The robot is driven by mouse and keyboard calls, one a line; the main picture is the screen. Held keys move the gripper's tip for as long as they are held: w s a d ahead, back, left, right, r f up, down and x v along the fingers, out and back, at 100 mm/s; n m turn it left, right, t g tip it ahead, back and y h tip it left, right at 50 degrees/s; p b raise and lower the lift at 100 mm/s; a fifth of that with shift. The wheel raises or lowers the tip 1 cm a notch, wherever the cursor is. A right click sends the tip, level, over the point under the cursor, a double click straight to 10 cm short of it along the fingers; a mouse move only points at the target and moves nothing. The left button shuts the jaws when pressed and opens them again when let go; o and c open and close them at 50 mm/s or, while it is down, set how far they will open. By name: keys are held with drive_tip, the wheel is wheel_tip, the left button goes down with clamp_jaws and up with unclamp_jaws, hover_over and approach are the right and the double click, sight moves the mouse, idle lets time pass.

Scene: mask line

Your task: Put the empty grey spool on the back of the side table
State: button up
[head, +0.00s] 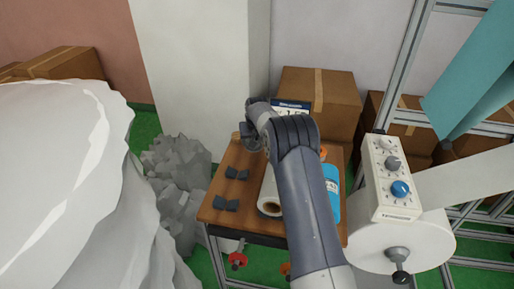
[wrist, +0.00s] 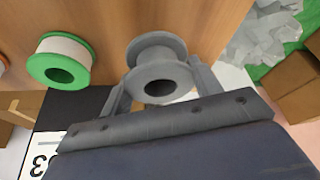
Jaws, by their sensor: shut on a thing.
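The empty grey spool (wrist: 160,65) is in the middle of the wrist view, with its dark centre hole facing the camera. My gripper (wrist: 158,78) is shut on it, one finger on each side. The wooden side table (wrist: 107,20) is behind the spool in this view; I cannot tell whether the spool touches it. In the head view the side table (head: 236,222) stands in the middle, and my arm bends over its far end. My arm hides the spool there.
A green-rimmed spool with white winding (wrist: 60,60) is left of the grey spool. On the table are dark bow-shaped pieces (head: 226,204), a white roll (head: 268,207) and a blue item (head: 332,190). A calendar (head: 291,107) and cardboard box (head: 330,95) are behind. A machine (head: 390,180) stands right.

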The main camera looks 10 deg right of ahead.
sight(254, 155)
drive_tip(key=shift+f+p, duration=0.3)
drive_tip(key=shift+f, duration=1.65)
drive_tip(key=shift+f, duration=0.2)
drive_tip(key=o, duration=1.1)
drive_tip(key=shift+c, duration=0.2)
drive_tip(key=shift+r, duration=0.1)
drive_tip(key=b+v, duration=0.1)
drive_tip(key=v, duration=1.1)
drive_tip(key=shift+b, duration=0.3)
drive_tip(key=shift+r, duration=0.1)
